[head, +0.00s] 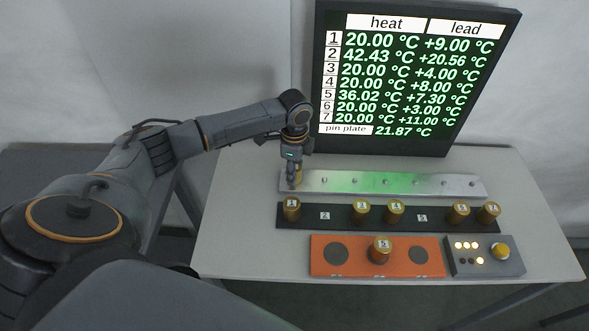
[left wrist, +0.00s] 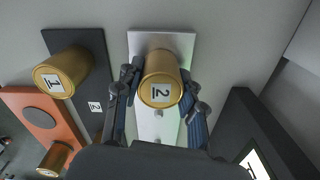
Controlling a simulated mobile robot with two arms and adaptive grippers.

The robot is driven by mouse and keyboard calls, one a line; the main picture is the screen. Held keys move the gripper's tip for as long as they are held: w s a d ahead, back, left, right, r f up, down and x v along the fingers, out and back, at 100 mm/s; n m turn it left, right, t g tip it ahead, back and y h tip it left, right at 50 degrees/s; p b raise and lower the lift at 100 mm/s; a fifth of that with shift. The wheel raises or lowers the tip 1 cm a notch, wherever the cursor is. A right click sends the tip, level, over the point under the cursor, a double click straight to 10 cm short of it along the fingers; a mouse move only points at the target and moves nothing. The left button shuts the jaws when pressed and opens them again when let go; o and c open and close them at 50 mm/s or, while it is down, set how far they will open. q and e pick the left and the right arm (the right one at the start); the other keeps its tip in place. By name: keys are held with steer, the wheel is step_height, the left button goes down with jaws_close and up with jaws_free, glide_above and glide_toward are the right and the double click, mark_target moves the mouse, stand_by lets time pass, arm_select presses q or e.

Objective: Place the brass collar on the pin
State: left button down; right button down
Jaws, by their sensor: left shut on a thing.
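My left gripper (head: 295,182) is shut on a brass collar labelled 2. In the left wrist view this collar (left wrist: 160,82) sits between the two fingers (left wrist: 160,90), its label facing the camera. It is at the left end of the silver pin plate (head: 400,185), which bears a row of small pins (head: 354,181) and a green glow in its middle. The collar and fingers cover that end, so I cannot tell whether the collar is around a pin or above it. My right gripper is not in view.
The dark rack (head: 342,217) holds several collars, including 1 (head: 291,209); spots 2 and 5 are empty. Collar 5 (head: 380,251) stands mid orange plate (head: 358,268), between two dark discs. A button box (head: 487,266) is at right. The screen (head: 400,145) reads pin plate 21.87 °C.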

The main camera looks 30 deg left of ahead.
arm_select(q)
steer(key=shift+f, duration=0.15)
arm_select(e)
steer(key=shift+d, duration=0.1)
arm_select(q)
steer(key=c, duration=0.9)
jaws_free()
steer(key=shift+c, duration=0.2)
steer(key=shift+o, duration=0.7)
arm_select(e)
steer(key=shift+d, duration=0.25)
arm_select(q)
step_height(320, 180, up, 12)
steer(key=shift+f+b, duration=0.1)
steer(key=shift+b, duration=1.1)
steer(key=shift+r, duration=0.3)
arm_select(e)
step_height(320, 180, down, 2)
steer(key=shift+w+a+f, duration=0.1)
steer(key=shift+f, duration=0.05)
